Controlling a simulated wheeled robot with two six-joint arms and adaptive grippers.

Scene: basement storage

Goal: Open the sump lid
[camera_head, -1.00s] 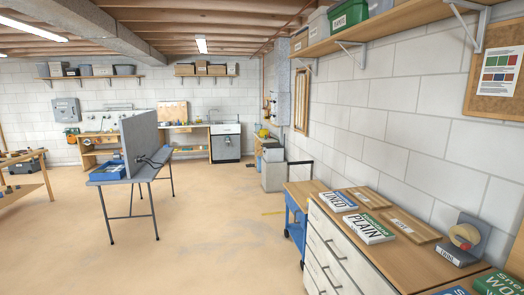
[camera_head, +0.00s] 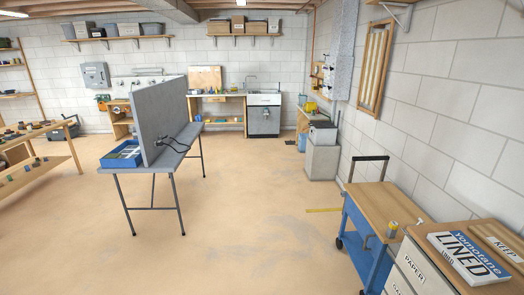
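I do not make out a sump lid in the camera_head view. A yellow line (camera_head: 323,210) lies on the floor beyond the blue cart, and I cannot tell what it marks. Neither of my grippers is in view.
A blue cart (camera_head: 372,238) with a wooden top and a drawer cabinet (camera_head: 405,280) stand along the right wall. A grey folding table (camera_head: 150,170) with an upright panel (camera_head: 162,118) stands left of centre. A grey cabinet (camera_head: 322,158) is farther back. The floor between is clear.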

